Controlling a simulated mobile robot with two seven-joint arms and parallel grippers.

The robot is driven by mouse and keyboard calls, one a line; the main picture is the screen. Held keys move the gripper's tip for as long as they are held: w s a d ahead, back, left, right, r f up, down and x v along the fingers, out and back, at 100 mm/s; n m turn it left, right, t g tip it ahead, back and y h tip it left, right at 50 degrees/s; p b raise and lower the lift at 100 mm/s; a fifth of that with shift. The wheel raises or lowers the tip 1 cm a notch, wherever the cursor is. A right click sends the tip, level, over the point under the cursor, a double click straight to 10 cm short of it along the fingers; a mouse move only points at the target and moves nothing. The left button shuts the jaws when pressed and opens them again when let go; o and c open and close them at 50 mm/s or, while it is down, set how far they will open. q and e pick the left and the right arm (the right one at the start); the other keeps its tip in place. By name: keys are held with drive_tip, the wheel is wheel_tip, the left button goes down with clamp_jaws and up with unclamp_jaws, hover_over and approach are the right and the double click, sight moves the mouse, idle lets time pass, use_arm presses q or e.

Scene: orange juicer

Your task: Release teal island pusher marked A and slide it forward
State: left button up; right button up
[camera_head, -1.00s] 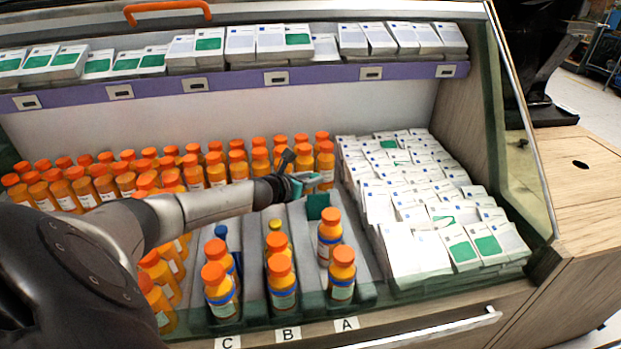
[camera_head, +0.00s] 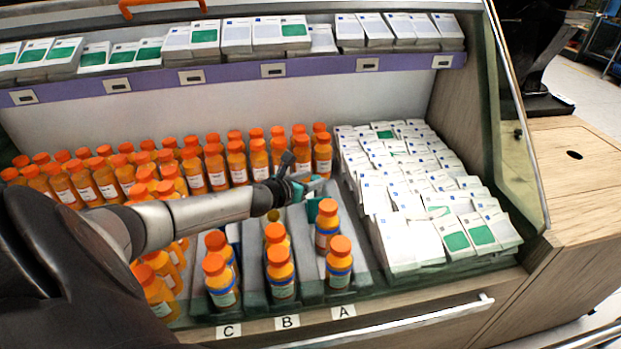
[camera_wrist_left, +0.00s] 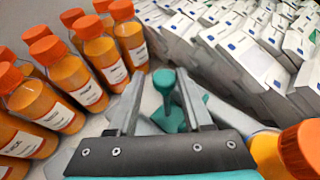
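The teal pusher (camera_head: 312,209) of lane A stands upright just behind the rear bottle of that lane. I cannot tell whether it touches the bottle. In the left wrist view its knobbed teal handle (camera_wrist_left: 168,100) stands between my fingers. My left gripper (camera_head: 302,187) reaches in from the left above lane A. Its two fingers (camera_wrist_left: 161,100) are apart, with gaps on both sides of the handle. Two orange bottles stand in lane A, a rear one (camera_head: 327,226) and a front one (camera_head: 339,263), above the label A (camera_head: 343,311). My right gripper is not in view.
Bottles stand in lanes B (camera_head: 281,272) and C (camera_head: 221,282). Many orange bottles (camera_head: 212,166) fill the left and back. White boxes (camera_head: 398,242) are stacked just right of lane A. A purple-edged shelf (camera_head: 230,73) with boxes runs above.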

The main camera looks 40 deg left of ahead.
use_arm(q)
drive_tip(key=shift+o, duration=1.3)
drive_tip(key=shift+a, duration=0.1)
drive_tip(key=shift+s, duration=0.1)
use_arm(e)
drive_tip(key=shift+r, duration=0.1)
use_arm(q)
drive_tip(key=shift+s+r, duration=0.15)
drive_tip(key=shift+p+v, duration=2.85)
drive_tip(key=shift+v, duration=4.5)
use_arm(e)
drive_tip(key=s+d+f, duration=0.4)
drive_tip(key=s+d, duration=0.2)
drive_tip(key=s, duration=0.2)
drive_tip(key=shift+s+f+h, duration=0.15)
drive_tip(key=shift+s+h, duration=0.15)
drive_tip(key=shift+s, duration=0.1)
